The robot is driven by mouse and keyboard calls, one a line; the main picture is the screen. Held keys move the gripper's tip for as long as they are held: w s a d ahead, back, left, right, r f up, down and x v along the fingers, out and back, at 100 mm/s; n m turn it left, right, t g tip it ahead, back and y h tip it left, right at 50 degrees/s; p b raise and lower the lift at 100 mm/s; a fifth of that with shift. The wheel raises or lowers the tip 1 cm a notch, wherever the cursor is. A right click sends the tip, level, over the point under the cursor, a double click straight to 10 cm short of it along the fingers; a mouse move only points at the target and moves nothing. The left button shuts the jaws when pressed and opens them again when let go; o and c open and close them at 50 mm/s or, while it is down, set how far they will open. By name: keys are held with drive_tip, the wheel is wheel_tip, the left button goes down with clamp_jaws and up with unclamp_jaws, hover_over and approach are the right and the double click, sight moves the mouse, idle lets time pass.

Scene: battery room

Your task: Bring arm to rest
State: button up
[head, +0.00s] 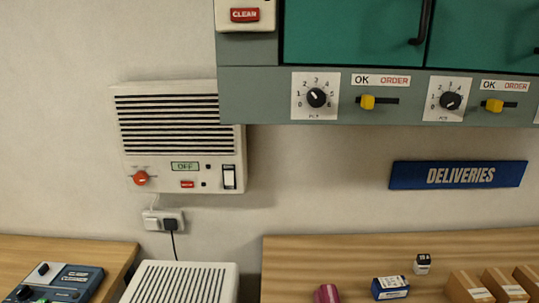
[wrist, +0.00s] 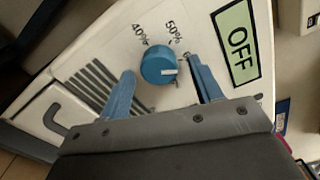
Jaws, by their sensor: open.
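My gripper (wrist: 162,72) shows in the wrist view with two blue fingers apart and nothing held between them. It is over a white appliance panel (wrist: 205,40). A blue dial (wrist: 158,65) with a pale pointer mark appears between the fingers, beside the labels 40% and 50%; whether the fingers touch it cannot be told. A green display (wrist: 238,42) on the panel reads OFF. My arm and gripper do not show in the head view.
In the head view, a white vented unit (head: 180,284) stands between two wooden tables. A wall heater-like box (head: 180,140) hangs above a plugged socket (head: 163,221). Teal cabinets (head: 352,32) overhang at upper right. Cardboard boxes (head: 470,288) and small items stand on the right table (head: 310,258).

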drive_tip(key=s, duration=1.7)
drive_tip(key=w+n, duration=1.2)
drive_tip(key=w, duration=0.5)
drive_tip(key=shift+w+r, duration=0.2)
drive_tip(key=shift+w, duration=0.1)
idle(0.4)
